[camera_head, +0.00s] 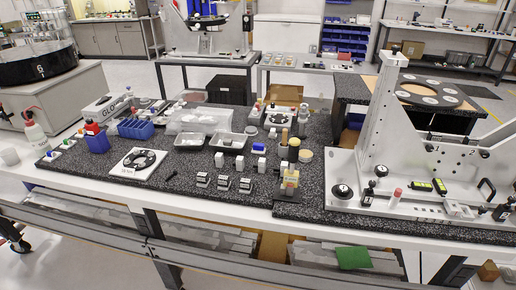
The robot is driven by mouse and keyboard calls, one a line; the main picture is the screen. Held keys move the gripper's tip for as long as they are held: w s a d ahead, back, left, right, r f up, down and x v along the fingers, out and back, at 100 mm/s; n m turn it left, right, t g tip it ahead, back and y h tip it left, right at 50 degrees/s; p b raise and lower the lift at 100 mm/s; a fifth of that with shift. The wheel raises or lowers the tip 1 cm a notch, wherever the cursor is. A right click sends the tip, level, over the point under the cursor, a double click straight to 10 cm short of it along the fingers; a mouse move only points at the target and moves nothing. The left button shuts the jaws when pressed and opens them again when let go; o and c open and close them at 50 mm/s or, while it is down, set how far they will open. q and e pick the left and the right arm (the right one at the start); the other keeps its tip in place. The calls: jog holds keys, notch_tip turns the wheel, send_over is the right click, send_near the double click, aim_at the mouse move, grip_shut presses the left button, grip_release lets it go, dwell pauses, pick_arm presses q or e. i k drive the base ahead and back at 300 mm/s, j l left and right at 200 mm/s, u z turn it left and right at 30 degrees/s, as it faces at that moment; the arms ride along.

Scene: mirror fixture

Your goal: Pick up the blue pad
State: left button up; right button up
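A small block with a blue face (258,148) lies on the black speckled mat, right of the metal trays. Whether it is the blue pad is too small to tell. Other blue things are an upright blue container (97,141) and a low blue tray (136,128), both at the left of the mat. Neither of my grippers shows in the head view, and nothing is seen held.
A tall white fixture (375,130) fills the right side. A green sheet (353,258) lies below the tabletop.

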aim_at(259, 148)
jog(key=i+j+z, duration=0.1)
jog(key=i+z, duration=0.3)
jog(key=i+j+z, duration=0.2)
jog(key=i+z, duration=0.25)
jog(key=k, duration=0.1)
